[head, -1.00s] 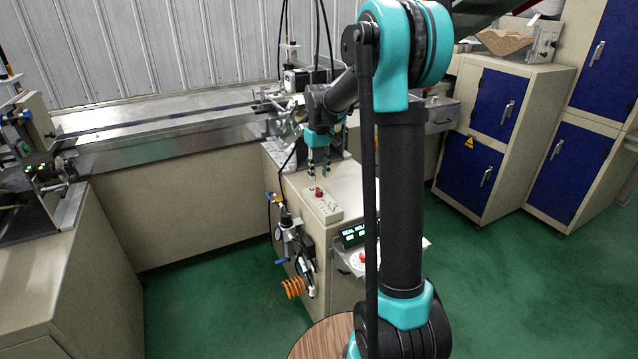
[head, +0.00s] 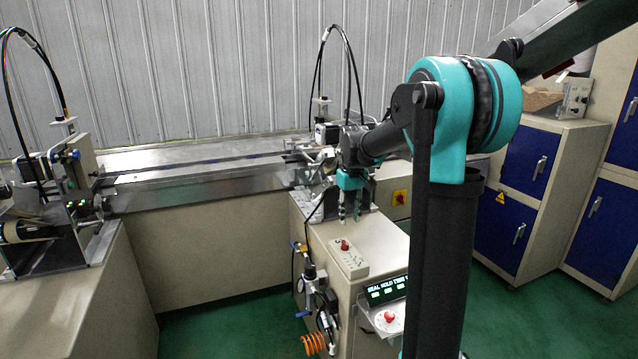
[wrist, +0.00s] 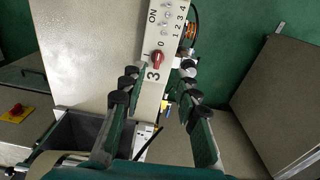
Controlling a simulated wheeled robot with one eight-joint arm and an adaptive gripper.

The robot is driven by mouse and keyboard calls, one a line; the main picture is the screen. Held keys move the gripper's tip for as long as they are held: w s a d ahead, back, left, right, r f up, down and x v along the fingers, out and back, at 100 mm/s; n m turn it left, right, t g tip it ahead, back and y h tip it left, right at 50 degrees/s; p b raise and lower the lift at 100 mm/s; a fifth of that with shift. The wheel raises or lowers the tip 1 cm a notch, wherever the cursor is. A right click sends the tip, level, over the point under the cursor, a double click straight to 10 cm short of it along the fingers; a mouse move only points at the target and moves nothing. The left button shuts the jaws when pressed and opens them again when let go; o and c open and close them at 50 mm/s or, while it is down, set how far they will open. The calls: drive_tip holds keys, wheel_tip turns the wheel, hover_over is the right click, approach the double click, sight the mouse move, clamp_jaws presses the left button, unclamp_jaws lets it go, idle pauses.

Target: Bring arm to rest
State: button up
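My gripper (head: 350,212) hangs pointing down above the beige machine cabinet, beside the switch box. In the wrist view my gripper (wrist: 160,85) has its two fingers apart with nothing held between them. The switch box (head: 338,258) is a pale panel with a red knob (head: 345,245) on top of the cabinet. In the wrist view the red knob (wrist: 157,57) lies beyond the fingertips, by the printed numbers, and I see no contact. My arm is bent, with its teal elbow at upper right in the head view.
The seal display (head: 388,290) and a front panel with a red button (head: 389,317) are right of the switch box. A long steel conveyor (head: 200,185) runs behind. Another machine (head: 75,190) stands at left. Blue-doored cabinets (head: 525,160) stand at right.

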drive_tip(key=s+d+f+m+t, duration=0.1)
drive_tip(key=s+f, duration=0.3)
drive_tip(key=s, duration=0.5)
drive_tip(key=s+d+f+m+t, duration=0.1)
drive_tip(key=s+f, duration=0.4)
drive_tip(key=s, duration=0.4)
drive_tip(key=s+d+f+m+t, duration=0.1)
drive_tip(key=s+d+f, duration=0.1)
drive_tip(key=s+f, duration=0.3)
drive_tip(key=s, duration=0.4)
drive_tip(key=shift+s+m+t, duration=0.3)
drive_tip(key=shift+s+t, duration=0.05)
drive_tip(key=shift+t, duration=0.05)
